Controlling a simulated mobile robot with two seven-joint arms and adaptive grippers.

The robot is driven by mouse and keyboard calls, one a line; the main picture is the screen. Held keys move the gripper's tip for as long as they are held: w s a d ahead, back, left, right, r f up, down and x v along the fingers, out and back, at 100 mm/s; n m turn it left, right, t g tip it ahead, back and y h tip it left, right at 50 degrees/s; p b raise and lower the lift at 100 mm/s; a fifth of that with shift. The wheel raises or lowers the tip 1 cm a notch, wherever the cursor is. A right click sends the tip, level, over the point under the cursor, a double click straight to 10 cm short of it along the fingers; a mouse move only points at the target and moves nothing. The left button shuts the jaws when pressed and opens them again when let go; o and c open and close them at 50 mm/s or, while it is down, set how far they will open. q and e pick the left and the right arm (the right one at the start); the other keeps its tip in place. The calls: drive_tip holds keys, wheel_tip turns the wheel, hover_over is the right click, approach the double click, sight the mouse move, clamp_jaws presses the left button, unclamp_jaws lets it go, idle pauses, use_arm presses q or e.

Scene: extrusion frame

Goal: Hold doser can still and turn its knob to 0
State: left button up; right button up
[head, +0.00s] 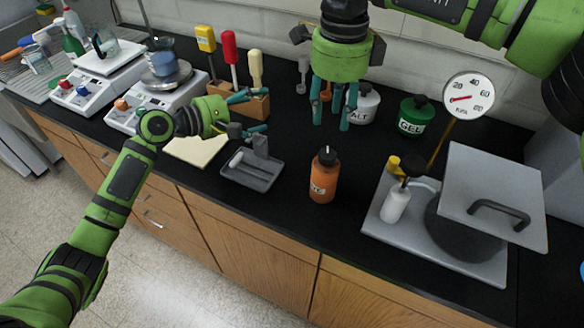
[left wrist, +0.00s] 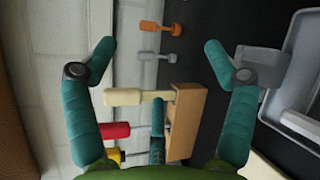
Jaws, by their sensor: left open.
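No can is plainly marked as the doser, and I can make out no dial or 0 mark on one. Candidates are a green can (head: 416,118) labelled GEL, a white can (head: 366,103) whose label reads ALT, and an orange bottle (head: 324,180) with a dark cap. All stand upright on the black bench. My left gripper (head: 254,112) is open and empty, left of them, by the wooden tool block. In the left wrist view its spread fingers (left wrist: 160,50) frame the block. My right gripper (head: 332,122) hangs fingers down, apart, left of the white can, apparently empty.
The wooden block (left wrist: 187,122) holds several coloured-handled tools. A grey tray (head: 250,170) lies below my left gripper. A pressure gauge (head: 468,97) and a grey plate with a lidded pot (head: 465,240) are at right. Hot plates (head: 155,105) stand at left.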

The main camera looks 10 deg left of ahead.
sight(323, 175)
use_arm(q)
drive_tip(key=s+d+f+n+g+h, duration=0.25)
drive_tip(key=s+d+g+h, duration=0.2)
drive_tip(key=s+d, duration=0.45)
drive_tip(key=f, duration=0.1)
drive_tip(key=s+d+f+n+g+y, duration=0.1)
drive_tip(key=f, duration=0.1)
drive_tip(key=s+f+g, duration=0.1)
drive_tip(key=shift+d+f, duration=0.15)
drive_tip(key=shift+d, duration=0.2)
drive_tip(key=shift+s+d+f+n, duration=0.1)
drive_tip(key=shift+d+f+n, duration=0.05)
drive_tip(key=shift+f+n, duration=0.1)
drive_tip(key=x, duration=0.5)
drive_tip(key=shift+d+f, duration=0.15)
drive_tip(key=shift+d, duration=0.2)
drive_tip(key=shift+w+d+f, duration=0.2)
drive_tip(key=shift+d, duration=0.2)
